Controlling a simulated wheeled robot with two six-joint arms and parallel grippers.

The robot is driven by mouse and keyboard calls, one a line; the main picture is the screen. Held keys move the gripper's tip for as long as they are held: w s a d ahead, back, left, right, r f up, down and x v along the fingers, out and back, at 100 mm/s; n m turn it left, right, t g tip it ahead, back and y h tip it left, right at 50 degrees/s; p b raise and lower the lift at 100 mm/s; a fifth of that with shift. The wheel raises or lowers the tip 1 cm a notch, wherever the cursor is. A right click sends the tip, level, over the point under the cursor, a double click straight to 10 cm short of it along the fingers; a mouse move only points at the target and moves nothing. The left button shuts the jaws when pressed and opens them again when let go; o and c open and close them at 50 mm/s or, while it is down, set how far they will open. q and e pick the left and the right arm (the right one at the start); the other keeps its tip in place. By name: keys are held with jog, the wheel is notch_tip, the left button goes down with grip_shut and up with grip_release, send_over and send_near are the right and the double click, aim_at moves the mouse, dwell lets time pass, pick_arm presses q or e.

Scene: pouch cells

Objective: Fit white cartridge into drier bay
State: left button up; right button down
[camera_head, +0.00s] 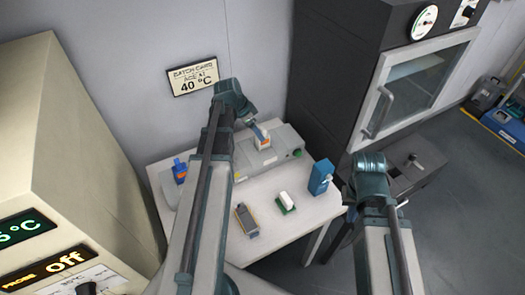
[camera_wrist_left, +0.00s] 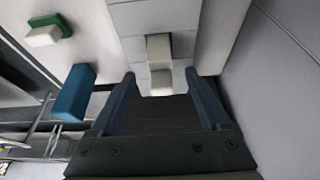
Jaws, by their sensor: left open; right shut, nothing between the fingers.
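A long light-grey device (camera_head: 229,171), likely the drier, lies along the back of the table. A small white block with an orange face (camera_head: 263,141), likely the cartridge, stands upright at its top. In the left wrist view a pale block (camera_wrist_left: 160,80) sits between the fingertips of my left gripper (camera_wrist_left: 160,75), which is open. I cannot tell whether the fingers touch it or how deep it sits. A second white block on a green base (camera_head: 286,201) lies nearer on the table. My right gripper (camera_head: 352,213) is shut and empty beside the table's right edge, partly hidden by its wrist.
A blue box (camera_head: 320,177) stands at the table's right edge. A dark cabinet (camera_head: 336,70) with a glass door stands at the right. Bare white tabletop (camera_head: 305,218) shows between.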

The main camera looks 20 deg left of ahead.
pick_arm(q)
jog(key=shift+b+x, duration=0.45)
jog(key=shift+x, duration=0.65)
pick_arm(e)
jog(key=shift+f, duration=1)
pick_arm(q)
jog(key=b+x, duration=0.5)
jog(key=shift+w+f, duration=0.1)
jog(key=shift+f, duration=0.05)
pick_arm(e)
notch_tip(320, 180, down, 5)
jog(key=shift+r, duration=0.15)
pick_arm(q)
jog(key=shift+c, duration=0.3)
grip_shut()
